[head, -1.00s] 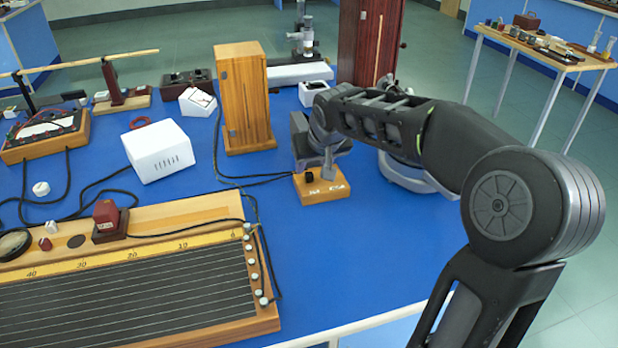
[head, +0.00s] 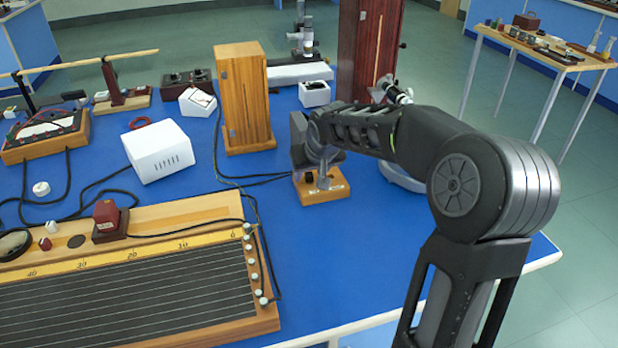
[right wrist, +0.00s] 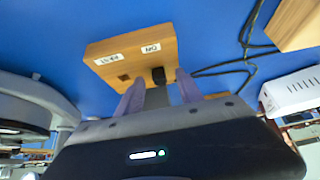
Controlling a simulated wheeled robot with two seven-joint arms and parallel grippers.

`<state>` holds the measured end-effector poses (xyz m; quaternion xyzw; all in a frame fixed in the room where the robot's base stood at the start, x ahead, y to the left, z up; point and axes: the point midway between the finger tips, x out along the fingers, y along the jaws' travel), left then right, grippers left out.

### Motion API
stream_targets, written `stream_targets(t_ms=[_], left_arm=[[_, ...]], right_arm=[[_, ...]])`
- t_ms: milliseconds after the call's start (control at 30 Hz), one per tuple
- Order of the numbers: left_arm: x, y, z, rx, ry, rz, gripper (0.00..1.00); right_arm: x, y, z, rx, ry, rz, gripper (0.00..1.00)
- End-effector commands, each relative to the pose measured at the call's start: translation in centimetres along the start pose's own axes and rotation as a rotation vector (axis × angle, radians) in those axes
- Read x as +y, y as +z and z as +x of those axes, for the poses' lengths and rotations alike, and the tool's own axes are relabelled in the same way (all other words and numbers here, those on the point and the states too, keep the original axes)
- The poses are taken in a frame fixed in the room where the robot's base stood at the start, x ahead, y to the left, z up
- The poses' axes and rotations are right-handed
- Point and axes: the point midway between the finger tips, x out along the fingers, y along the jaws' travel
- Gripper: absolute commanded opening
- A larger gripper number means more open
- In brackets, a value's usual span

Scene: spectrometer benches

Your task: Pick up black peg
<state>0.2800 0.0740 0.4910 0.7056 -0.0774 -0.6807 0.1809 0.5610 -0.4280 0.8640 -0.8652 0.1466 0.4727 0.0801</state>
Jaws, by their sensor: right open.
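A wooden block (head: 335,189) with white labels stands on the blue bench, and it also shows in the right wrist view (right wrist: 110,52). My right gripper (head: 323,180) is over the block. In the right wrist view its two fingers (right wrist: 160,83) are apart, one to each side of the peg. The gripper is open and holds nothing. My left gripper is not in view.
A tall wooden box (head: 245,105) stands just behind and left of the block, with a black cable beside it. A white box (head: 158,152) and a long wire board (head: 120,320) lie to the left. Bare blue bench top lies in front of the block.

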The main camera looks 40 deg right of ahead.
Motion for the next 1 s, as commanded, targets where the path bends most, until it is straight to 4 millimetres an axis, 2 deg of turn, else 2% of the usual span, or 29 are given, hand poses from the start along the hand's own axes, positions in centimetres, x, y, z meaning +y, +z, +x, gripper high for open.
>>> stream_targets(t_ms=[267,800,1000], left_arm=[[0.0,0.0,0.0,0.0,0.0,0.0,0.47],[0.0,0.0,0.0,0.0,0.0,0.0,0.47],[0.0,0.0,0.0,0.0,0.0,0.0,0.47]], right_arm=[[-0.01,0.0,-0.02,0.0,0.0,0.0,0.44],[-0.01,0.0,-0.02,0.0,0.0,0.0,0.0],[-0.01,0.0,-0.02,0.0,0.0,0.0,0.0]])
